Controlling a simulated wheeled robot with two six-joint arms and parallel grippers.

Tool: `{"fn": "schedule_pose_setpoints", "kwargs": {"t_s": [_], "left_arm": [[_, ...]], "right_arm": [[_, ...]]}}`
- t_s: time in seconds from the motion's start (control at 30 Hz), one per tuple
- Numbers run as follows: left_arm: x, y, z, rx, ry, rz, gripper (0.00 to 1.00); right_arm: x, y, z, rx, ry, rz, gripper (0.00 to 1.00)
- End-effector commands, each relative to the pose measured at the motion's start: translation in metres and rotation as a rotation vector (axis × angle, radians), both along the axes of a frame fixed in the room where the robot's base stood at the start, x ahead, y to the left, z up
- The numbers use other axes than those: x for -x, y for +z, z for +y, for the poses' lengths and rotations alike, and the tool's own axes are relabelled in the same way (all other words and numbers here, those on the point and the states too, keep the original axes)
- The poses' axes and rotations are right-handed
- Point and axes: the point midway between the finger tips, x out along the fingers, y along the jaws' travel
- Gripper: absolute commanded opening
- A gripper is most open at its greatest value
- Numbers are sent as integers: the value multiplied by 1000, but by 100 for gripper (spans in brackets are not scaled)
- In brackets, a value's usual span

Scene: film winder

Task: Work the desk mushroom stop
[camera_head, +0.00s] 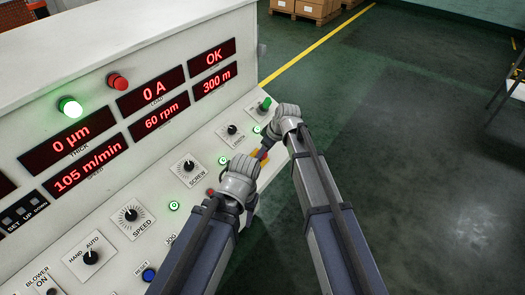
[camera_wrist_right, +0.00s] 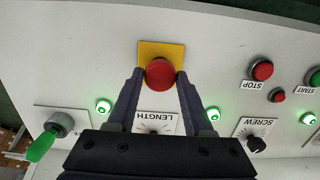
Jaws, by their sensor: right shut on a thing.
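The red mushroom stop (camera_wrist_right: 159,73) sits on a square yellow plate (camera_wrist_right: 146,50) on the sloped desk panel. In the right wrist view the fingertips of my right gripper (camera_wrist_right: 159,79) are on either side of its red head, shut on it. In the head view my right gripper (camera_head: 265,150) reaches down to the panel's right edge, where only a bit of the yellow plate shows. My left gripper (camera_head: 224,188) is low over the panel; its fingers are hidden behind its own wrist.
The LENGTH knob (camera_head: 232,129), SCREW knob (camera_head: 189,166) and SPEED knob (camera_head: 131,215) stand along the panel with green-lit buttons. A green selector (camera_head: 264,104) is at the far end. Red displays (camera_head: 153,91) rise behind. Open floor lies to the right.

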Motion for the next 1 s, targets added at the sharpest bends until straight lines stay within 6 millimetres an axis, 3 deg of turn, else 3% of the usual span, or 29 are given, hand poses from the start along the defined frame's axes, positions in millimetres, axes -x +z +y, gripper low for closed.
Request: {"fn": "schedule_pose_setpoints", "kwargs": {"t_s": [0.13, 0.17, 0.4, 0.77, 1.0], "left_arm": [[0, 0, 0, 0, 0, 0, 50], [0, 0, 0, 0, 0, 0, 50], [0, 0, 0, 0, 0, 0, 50], [0, 2, 0, 0, 0, 0, 50], [0, 21, 0, 1, 4, 0, 50]], "right_arm": [[-2, 0, -1, -2, -3, -5, 0], [-2, 0, -1, -2, -3, -5, 53], [-2, 0, 0, -2, -3, -4, 80], [-1, 2, -1, -1, -2, -4, 81], [3, 21, -6, -1, -3, -3, 81]]}}
